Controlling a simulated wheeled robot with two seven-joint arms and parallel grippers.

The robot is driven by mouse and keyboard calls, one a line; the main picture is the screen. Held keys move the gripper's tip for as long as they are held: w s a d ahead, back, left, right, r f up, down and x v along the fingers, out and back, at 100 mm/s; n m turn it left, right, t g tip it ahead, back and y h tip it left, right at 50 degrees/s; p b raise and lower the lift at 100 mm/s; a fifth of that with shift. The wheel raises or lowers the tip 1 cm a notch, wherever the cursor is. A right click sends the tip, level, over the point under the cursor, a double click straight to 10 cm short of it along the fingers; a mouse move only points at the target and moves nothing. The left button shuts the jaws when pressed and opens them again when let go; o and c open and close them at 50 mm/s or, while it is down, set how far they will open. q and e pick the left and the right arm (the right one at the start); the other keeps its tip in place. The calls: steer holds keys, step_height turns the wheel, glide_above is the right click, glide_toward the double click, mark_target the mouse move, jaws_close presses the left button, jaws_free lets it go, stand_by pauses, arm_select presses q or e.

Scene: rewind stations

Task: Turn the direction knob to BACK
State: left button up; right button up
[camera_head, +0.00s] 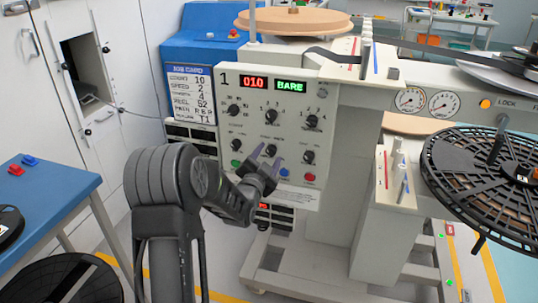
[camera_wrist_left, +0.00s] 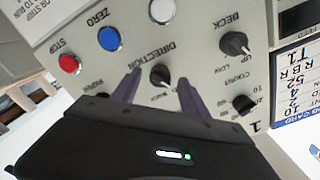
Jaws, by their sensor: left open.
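The direction knob (camera_head: 271,150) is a small black knob with a pale pointer mark, in the middle of the lower knob row on the cream control panel (camera_head: 326,96). In the left wrist view, which shows the panel upside down, the direction knob (camera_wrist_left: 160,75) sits between the two purple fingers. My left gripper (camera_head: 267,158) is open at the panel, its fingertips (camera_wrist_left: 158,88) on either side of the knob. I cannot tell whether they touch it. The small position labels are too blurred to read the knob's setting surely. My right gripper is not in view.
The deck knob (camera_wrist_left: 235,43) and the blue button (camera_wrist_left: 110,38), marked ZERO, are close by. The red stop button (camera_head: 310,177) is at lower right. The display (camera_head: 291,86) reads BARE. A blue table (camera_head: 45,190) stands left, and a black reel (camera_head: 490,155) right.

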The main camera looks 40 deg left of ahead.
arm_select(q)
steer(key=shift+w+a, duration=0.15)
steer(key=shift+w, duration=0.35)
steer(key=shift+c, duration=0.2)
jaws_close()
